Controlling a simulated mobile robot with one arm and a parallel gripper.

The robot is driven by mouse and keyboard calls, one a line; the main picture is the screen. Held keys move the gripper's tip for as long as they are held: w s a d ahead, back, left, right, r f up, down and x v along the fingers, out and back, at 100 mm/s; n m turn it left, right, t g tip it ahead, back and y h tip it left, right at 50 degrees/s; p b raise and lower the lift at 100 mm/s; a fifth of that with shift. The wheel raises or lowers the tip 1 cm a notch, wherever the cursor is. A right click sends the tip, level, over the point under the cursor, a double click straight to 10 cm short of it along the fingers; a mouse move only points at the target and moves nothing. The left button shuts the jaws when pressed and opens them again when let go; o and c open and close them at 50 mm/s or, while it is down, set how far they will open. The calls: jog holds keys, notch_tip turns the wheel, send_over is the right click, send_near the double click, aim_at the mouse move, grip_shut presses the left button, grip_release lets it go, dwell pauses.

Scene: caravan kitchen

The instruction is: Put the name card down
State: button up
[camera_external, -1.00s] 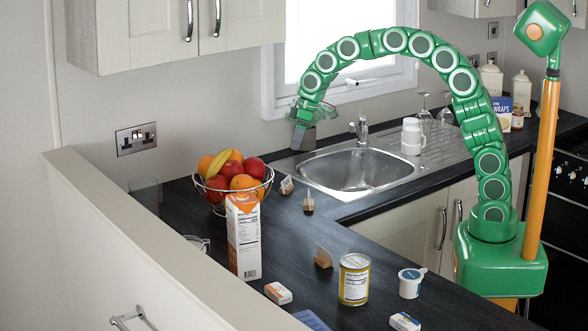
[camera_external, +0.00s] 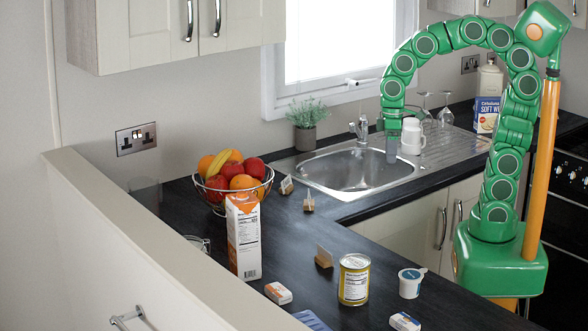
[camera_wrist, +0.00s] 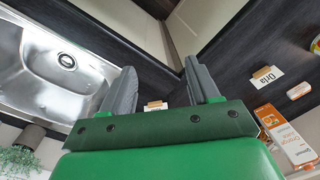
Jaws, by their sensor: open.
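Name cards in small wooden holders stand on the dark worktop: one (camera_external: 286,186) by the fruit bowl, one (camera_external: 308,204) near the sink's left corner, and one (camera_external: 324,257) nearer the tin. In the wrist view a name card reading "Orla" (camera_wrist: 266,78) lies to the right of my fingers. Another card (camera_wrist: 155,106) shows between the fingers, partly hidden by my gripper. My gripper (camera_external: 392,151) hangs above the right part of the sink, apart from all the cards. In the wrist view its two grey fingers (camera_wrist: 160,68) are spread, with nothing held between them.
The sink (camera_external: 350,170) has a tap (camera_external: 361,130), a potted plant (camera_external: 305,128), white cups (camera_external: 411,137) and glasses around it. A fruit bowl (camera_external: 233,190), juice carton (camera_external: 243,238), tin (camera_external: 354,280) and white tub (camera_external: 411,283) stand on the worktop. Free worktop lies between cards and tin.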

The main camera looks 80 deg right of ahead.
jog(key=s+f+g, duration=0.1)
jog(key=s, duration=0.7)
jog(key=s+a+f, duration=0.1)
jog(key=s, duration=0.8)
jog(key=shift+s+a+f+m+g+h, duration=0.25)
jog(key=shift+s+f+m+g+h, duration=0.05)
jog(key=shift+f+g, duration=0.1)
jog(key=shift+o, duration=0.4)
